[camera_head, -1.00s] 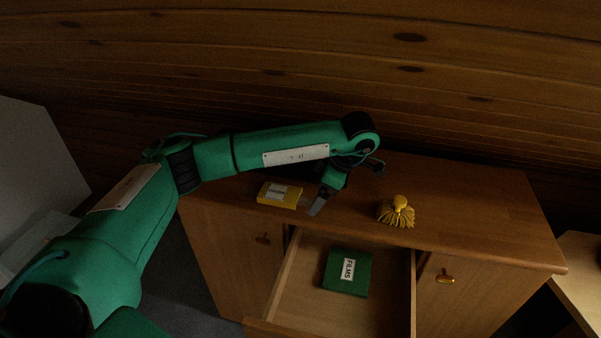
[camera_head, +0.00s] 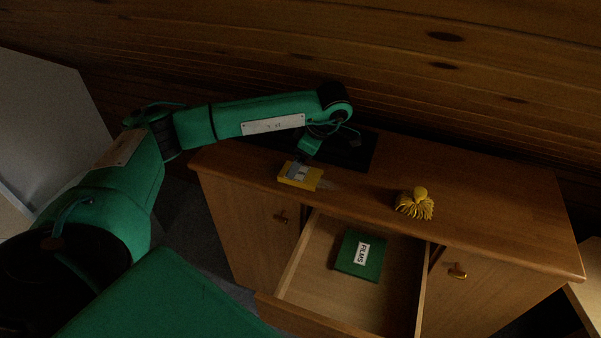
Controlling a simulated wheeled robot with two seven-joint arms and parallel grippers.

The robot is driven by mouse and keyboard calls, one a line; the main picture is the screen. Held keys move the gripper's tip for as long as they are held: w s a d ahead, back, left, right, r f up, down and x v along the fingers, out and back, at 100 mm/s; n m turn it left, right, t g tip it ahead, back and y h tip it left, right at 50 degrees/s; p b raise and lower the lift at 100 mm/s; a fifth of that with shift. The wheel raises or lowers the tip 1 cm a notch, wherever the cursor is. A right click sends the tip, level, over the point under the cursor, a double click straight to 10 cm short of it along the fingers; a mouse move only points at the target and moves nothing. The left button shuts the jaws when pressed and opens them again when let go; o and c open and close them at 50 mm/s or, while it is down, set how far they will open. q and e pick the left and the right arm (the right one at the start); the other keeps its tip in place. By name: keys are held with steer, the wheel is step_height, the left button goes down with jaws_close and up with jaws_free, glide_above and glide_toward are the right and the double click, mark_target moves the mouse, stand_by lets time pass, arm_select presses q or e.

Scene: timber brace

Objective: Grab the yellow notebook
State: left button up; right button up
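The yellow notebook (camera_head: 313,180) lies flat on the wooden cabinet top, near its front edge on the left side. It has a pale label, now partly covered. My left gripper (camera_head: 298,172) reaches down from above with its grey fingers over the notebook. The fingers overlap the notebook in the picture, and I cannot tell whether they touch it or how far apart they are. My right gripper is not in view.
An open drawer (camera_head: 312,318) holds a green box labelled FILMS (camera_head: 372,267). A yellow tasselled object (camera_head: 415,204) stands on the cabinet top (camera_head: 490,210) to the right. A dark flat panel (camera_head: 352,150) lies behind the notebook. The right side of the top is clear.

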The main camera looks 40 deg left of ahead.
mark_target(300, 176)
arm_select(q)
steer(key=p+x, duration=0.1)
steer(key=x, duration=0.3)
steer(key=shift+a+f, duration=0.15)
steer(key=shift+f, duration=0.05)
steer(key=shift+s+a+f, duration=0.1)
steer(key=shift+f, duration=0.3)
steer(key=shift+c, duration=0.7)
steer(key=c, duration=0.9)
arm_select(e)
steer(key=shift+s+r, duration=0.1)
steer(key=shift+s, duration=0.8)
